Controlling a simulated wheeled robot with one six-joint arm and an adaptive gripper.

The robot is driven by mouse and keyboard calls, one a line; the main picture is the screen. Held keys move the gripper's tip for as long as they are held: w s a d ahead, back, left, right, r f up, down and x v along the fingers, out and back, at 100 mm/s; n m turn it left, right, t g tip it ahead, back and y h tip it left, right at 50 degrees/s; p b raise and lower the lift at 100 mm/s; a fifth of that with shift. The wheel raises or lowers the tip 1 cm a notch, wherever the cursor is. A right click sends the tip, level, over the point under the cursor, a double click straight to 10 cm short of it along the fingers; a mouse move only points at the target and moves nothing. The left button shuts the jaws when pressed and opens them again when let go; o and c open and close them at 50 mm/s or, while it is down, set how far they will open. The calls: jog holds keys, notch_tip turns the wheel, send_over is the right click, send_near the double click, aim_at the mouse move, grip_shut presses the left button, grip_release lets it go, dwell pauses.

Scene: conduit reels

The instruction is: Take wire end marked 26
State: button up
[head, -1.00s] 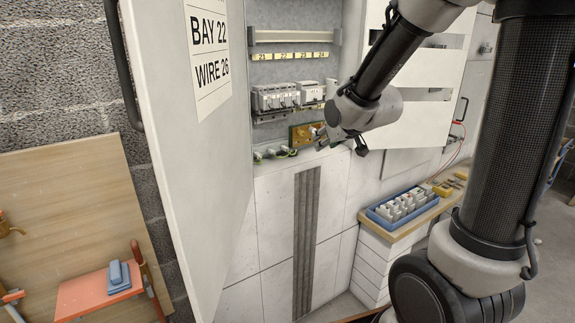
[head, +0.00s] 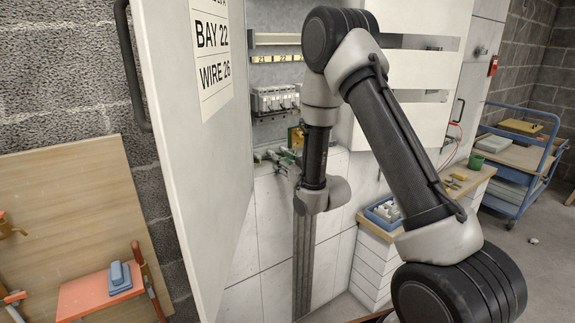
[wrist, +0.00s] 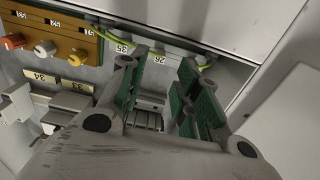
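The wire end marked 26 (wrist: 159,61) is a pale tag with dark digits on the cabinet ledge, in the wrist view. It shows in the gap between the fingertips of my gripper (wrist: 164,72). The gripper is open, its green-padded fingers apart on either side of the tag. I cannot tell how far above it they are. A neighbouring tag marked 35 (wrist: 122,48) lies just left, outside the left finger. In the head view my gripper (head: 287,160) is at the ledge, and the tags are too small to read.
An orange terminal block (wrist: 60,32) with coloured knobs is at the wrist view's upper left. Green-yellow wires (wrist: 104,38) run by the tags. The open cabinet door (head: 185,150) stands left of the arm. A blue tray (head: 376,221) sits on the bench at right.

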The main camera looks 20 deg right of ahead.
jog(key=shift+x, duration=3.15)
grip_shut()
jog(key=shift+v, duration=1.05)
jog(key=v, duration=0.6)
